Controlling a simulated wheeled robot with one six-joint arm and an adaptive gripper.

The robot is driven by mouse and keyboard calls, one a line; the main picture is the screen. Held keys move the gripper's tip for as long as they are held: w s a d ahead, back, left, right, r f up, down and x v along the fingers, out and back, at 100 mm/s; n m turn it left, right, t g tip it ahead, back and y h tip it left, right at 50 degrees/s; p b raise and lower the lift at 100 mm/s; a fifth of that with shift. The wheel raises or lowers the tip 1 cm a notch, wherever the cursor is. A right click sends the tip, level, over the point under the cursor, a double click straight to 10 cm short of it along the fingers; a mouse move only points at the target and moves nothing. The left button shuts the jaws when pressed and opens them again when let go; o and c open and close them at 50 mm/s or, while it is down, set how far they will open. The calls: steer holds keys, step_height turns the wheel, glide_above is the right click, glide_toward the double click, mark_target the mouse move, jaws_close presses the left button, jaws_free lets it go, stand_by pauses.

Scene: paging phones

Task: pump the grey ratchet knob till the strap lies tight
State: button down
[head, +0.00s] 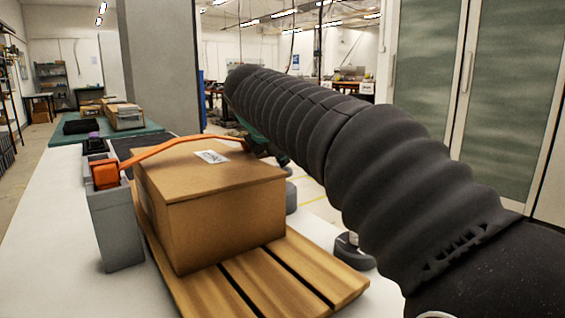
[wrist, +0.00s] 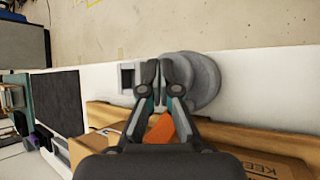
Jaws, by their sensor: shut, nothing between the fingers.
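The cardboard box (head: 215,218) sits on a slatted wooden pallet (head: 262,284). The orange strap (head: 170,146) arches over the box top, bowed up from it. Its left end is at an orange piece (head: 105,174) on a grey block (head: 118,228); its right end is hidden behind my arm. In the wrist view my gripper (wrist: 164,74) is shut and empty. Its fingertips overlap the left part of round grey discs (wrist: 207,82), likely the ratchet knob; contact cannot be told. Part of the strap (wrist: 163,128) shows between the fingers. In the head view my arm hides most of the gripper.
A dark round-based object (head: 350,250) stands right of the pallet. A small grey square fitting (wrist: 127,76) is left of the fingertips. A green table (head: 75,136) with boxes stands behind at left. Tall glass-door cabinets (head: 515,90) stand at right.

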steer(key=shift+w+a+f, duration=0.15)
steer(key=shift+w+f, duration=0.1)
steer(key=shift+f, duration=0.35)
steer(key=shift+r, duration=0.15)
steer(key=r+p, duration=0.2)
steer(key=p, duration=0.1)
steer(key=shift+w+r, duration=0.2)
steer(key=shift+r+p, duration=0.55)
steer(key=shift+r, duration=0.9)
steer(key=shift+s+a+r, duration=0.1)
